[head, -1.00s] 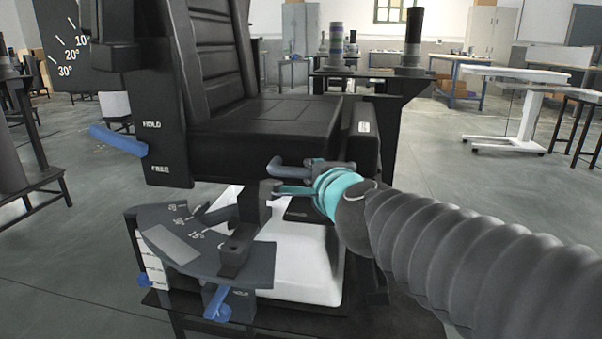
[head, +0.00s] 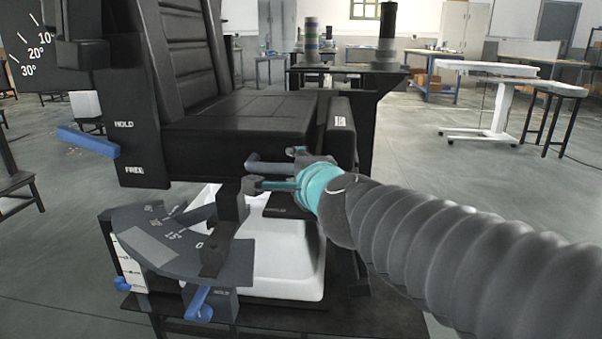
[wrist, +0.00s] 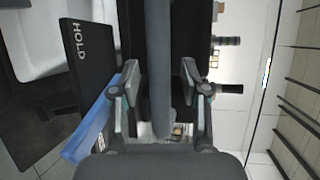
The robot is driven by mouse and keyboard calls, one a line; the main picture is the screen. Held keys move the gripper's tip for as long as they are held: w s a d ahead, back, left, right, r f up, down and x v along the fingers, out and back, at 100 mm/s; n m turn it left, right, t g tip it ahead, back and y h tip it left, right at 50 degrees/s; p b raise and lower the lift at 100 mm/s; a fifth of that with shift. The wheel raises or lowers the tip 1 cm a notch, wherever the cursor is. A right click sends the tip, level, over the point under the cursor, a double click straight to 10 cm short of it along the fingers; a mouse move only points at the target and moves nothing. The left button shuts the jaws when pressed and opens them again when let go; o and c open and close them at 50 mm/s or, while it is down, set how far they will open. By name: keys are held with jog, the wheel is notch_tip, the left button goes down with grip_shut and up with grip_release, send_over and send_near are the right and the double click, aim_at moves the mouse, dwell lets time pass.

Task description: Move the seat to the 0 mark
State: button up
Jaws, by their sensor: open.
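The black seat (head: 245,118) stands on a white pedestal (head: 285,262). A grey plate with degree marks (head: 150,245) lies below it; 15° and 0 are readable. A dark pointer block (head: 213,257) sits right beside the 0 mark; I cannot tell if it lines up exactly. A grey handle bar (head: 268,168) sticks out under the seat's front edge. My gripper (head: 275,184) is at this bar. In the wrist view my gripper (wrist: 160,98) is open, with the grey bar (wrist: 158,55) between its fingers. Contact with the bar is unclear.
A blue lever (head: 88,142) sits beside a black panel lettered HOLD and FREE (head: 135,125). Smaller blue levers (head: 200,303) are below the marked plate. A white table (head: 500,70) stands far right; the floor between is clear.

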jog(key=v, duration=1.2)
dwell(0.5)
dwell(0.6)
jog(key=s+a+r+n+g+y, duration=0.1)
jog(key=s+a+n+g+y, duration=0.1)
jog(key=s+a+n+y, duration=0.35)
notch_tip(320, 180, down, 8)
jog(key=s+n+g+h+p, duration=0.25)
jog(key=n+g, duration=0.25)
jog(key=n, duration=0.4)
jog(key=s+d+f+n+g+h+p, duration=0.1)
jog(key=d+f+n+g+h+p, duration=0.2)
jog(key=d+f, duration=0.55)
jog(key=d+r+m+h+p, duration=0.1)
jog(key=d+h+p, duration=0.1)
jog(key=d, duration=0.4)
jog(key=s+d+r+m+h+p, duration=0.1)
jog(key=d+h+p, duration=0.1)
jog(key=d, duration=0.4)
jog(key=shift+d+r+m+t+h+p, duration=0.3)
jog(key=shift+d+r+m+t+h, duration=0.1)
jog(key=shift+h, duration=0.4)
